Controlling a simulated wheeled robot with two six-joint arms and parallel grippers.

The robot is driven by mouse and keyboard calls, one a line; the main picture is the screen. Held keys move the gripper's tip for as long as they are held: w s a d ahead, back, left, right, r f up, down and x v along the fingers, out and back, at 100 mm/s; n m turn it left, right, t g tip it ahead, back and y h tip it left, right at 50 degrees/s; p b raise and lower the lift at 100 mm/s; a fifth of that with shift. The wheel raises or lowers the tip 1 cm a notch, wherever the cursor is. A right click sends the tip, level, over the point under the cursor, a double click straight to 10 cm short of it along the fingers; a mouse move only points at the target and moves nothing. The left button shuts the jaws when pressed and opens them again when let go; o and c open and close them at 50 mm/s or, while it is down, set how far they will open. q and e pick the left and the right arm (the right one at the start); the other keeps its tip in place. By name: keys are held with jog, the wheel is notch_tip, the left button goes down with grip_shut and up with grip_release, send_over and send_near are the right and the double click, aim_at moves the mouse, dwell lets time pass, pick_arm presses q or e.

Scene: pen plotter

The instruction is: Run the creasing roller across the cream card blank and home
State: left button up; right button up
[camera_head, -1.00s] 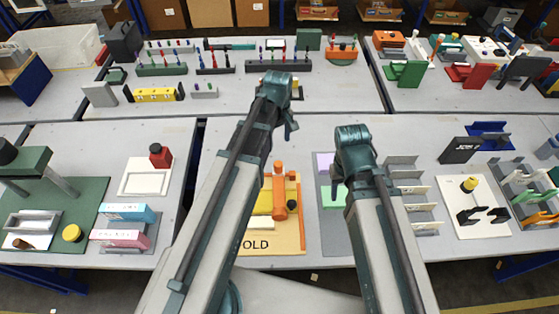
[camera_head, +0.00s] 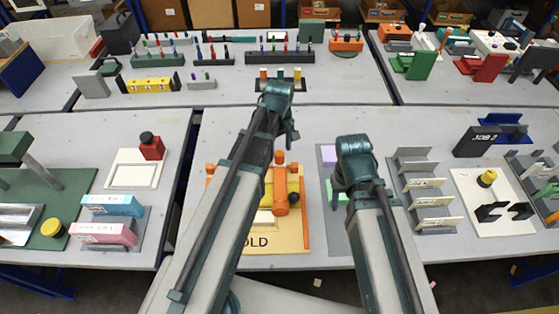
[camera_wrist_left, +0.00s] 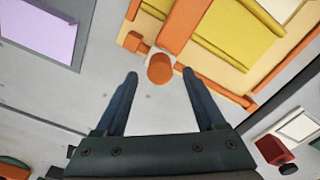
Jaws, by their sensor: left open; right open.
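The orange fold board (camera_head: 300,243), marked "OLD" where my left arm leaves it uncovered, lies on the middle table. An orange roller (camera_head: 281,198) runs along it, with a round orange knob at its far end. A pale piece (camera_head: 263,217), perhaps the cream card blank, shows partly behind my left arm. My left gripper (camera_wrist_left: 158,74) is open and empty, with the orange knob (camera_wrist_left: 160,68) at the gap between its fingertips; whether they touch cannot be told. My right gripper (camera_head: 338,195) is mostly hidden by its own wrist, over the grey mat to the right.
A grey mat with lilac and green pads (camera_head: 328,155) lies right of the board. A rack of grey slots (camera_head: 420,190) stands further right. A red stamp (camera_head: 151,146) on a white plate is left. A low block with orange and white pegs (camera_head: 283,84) stands behind.

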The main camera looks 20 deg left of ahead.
pick_arm(q)
jog(key=shift+f+b, duration=0.85)
jog(key=shift+f, duration=0.5)
pick_arm(e)
notch_tip(320, 180, down, 3)
jog(key=shift+r, duration=0.15)
pick_arm(q)
grip_shut()
